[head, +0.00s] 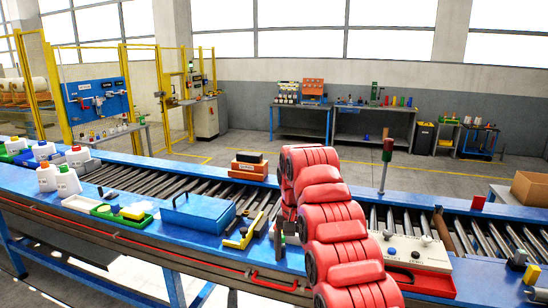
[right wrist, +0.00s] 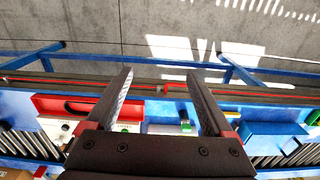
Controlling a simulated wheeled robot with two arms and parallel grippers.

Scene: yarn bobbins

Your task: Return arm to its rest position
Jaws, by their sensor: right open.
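My right arm, with red segmented covers (head: 335,225), reaches over the blue conveyor bench in the head view. My right gripper (head: 279,236) is at its far end, small and partly hidden by the arm, above the bench's near edge. In the right wrist view the two dark fingers of the right gripper (right wrist: 158,75) stand wide apart with nothing between them. Beneath them are the blue bench edge and the grey floor. My left arm and gripper are not in view.
A blue toolbox (head: 198,213), a yellow tool (head: 245,232) and a green tray (head: 122,216) lie left of the arm. A red and white control box (head: 415,262) and a signal post (head: 386,165) stand to its right. White bottles (head: 67,180) stand farther left.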

